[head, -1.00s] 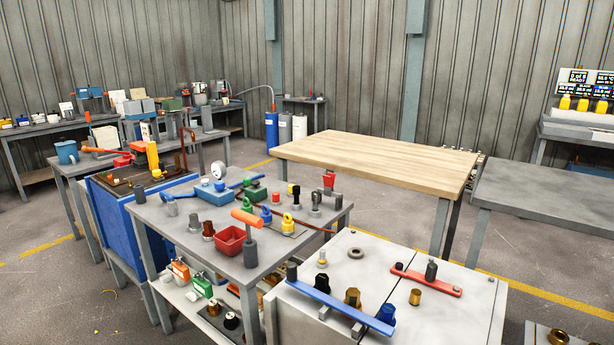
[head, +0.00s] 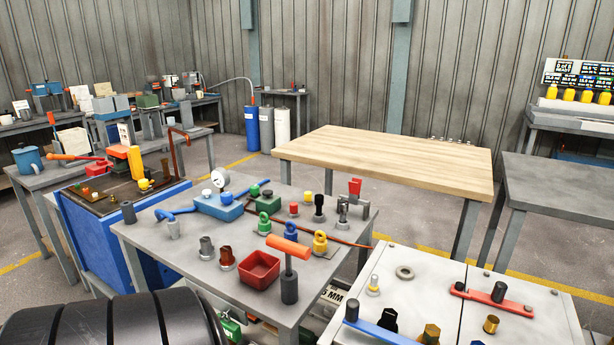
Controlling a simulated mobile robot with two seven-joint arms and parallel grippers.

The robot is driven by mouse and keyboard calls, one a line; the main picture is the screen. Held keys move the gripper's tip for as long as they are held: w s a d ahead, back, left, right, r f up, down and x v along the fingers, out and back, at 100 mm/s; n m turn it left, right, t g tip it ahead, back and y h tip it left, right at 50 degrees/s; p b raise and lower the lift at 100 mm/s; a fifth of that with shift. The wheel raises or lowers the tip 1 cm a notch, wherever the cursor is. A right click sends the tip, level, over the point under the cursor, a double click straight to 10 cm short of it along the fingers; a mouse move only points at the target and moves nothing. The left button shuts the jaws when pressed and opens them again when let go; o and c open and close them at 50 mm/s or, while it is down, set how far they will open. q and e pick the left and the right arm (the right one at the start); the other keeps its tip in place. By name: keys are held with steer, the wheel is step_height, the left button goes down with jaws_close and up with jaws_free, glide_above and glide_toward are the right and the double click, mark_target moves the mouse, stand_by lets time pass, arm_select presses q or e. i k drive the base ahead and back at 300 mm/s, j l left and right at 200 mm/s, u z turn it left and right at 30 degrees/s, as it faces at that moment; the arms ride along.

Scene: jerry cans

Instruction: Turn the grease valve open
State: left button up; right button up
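No part is legibly marked as the grease valve, so I cannot tell which one it is. The grey table (head: 140,243) in front carries several fittings. An orange handle (head: 290,246) stands there on a dark grey cylinder. A red-handled clamp-like fitting (head: 354,188) stands at the table's back right. A blue box (head: 218,206) with a round gauge (head: 220,180) and a blue lever sits at the back. On the white cabinet at the lower right lie a blue bar (head: 385,334) and a red bar (head: 492,299). Neither gripper is in view.
A dark ribbed rounded shape, likely part of my arm, covers the lower left corner. A red tray (head: 259,270) sits on the grey table. A bare wooden table (head: 390,160) stands behind. A blue cabinet (head: 95,235) is at left. Open floor lies between the tables.

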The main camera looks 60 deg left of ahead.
mark_target(255, 190)
steer(key=k+j+z, duration=0.2)
steer(key=j, duration=0.3)
steer(key=k+j+z, duration=0.15)
steer(key=j, duration=0.3)
steer(key=k+j+z, duration=0.2)
steer(key=j, duration=0.2)
steer(key=k+j+z, duration=0.2)
steer(key=j, duration=0.2)
steer(key=k, duration=0.05)
